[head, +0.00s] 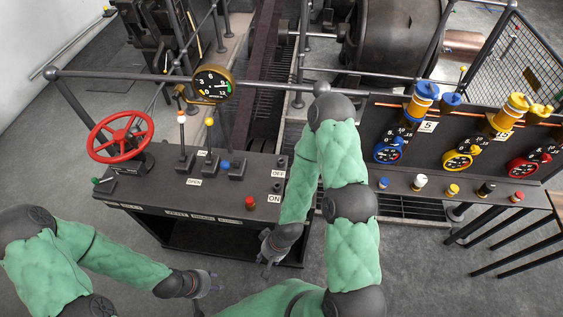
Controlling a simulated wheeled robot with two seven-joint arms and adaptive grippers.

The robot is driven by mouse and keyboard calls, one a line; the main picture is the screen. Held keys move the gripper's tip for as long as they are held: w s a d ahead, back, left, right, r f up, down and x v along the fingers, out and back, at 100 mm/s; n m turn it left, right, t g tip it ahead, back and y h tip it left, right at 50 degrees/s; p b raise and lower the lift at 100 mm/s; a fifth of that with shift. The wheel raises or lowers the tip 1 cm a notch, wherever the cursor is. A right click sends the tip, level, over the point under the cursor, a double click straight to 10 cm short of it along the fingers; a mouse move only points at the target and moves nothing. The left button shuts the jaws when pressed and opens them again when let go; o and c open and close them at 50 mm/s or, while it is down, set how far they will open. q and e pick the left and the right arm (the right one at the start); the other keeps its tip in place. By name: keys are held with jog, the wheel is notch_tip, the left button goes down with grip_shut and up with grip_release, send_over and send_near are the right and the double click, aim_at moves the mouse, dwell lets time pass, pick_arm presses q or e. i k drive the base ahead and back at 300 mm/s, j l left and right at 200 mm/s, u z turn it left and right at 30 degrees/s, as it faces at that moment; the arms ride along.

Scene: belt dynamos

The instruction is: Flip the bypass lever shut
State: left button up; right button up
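A dark control console (140,190) stands in front of me. I cannot tell which lever is the bypass. My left gripper (214,283) is open and empty, below the console's front. My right gripper (266,262) is near the console's front right corner, touching no lever; its fingers are unclear.
A red handwheel (121,136) and a green-tipped handle (97,181) are on the console's left. A gauge (213,84) stands behind the levers. A red button (250,202) and ON/OFF labels are on the right. A second panel (400,170) with dials and coloured knobs stands further right.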

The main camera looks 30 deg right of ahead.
aim_at(224, 164)
jog(key=j+z, duration=0.25)
jog(key=z, duration=0.15)
jog(key=i+j+z, duration=0.1)
jog(key=j+z, duration=0.15)
jog(key=z, duration=0.15)
jog(key=j+z, duration=0.25)
jog(key=z, duration=0.15)
jog(key=j+z, duration=0.25)
jog(key=z, duration=0.15)
jog(key=k+j, duration=0.1)
jog(key=j, duration=0.2)
jog(key=k+j, duration=0.1)
jog(key=j, duration=0.2)
jog(key=k+j, duration=0.1)
jog(key=j, duration=0.25)
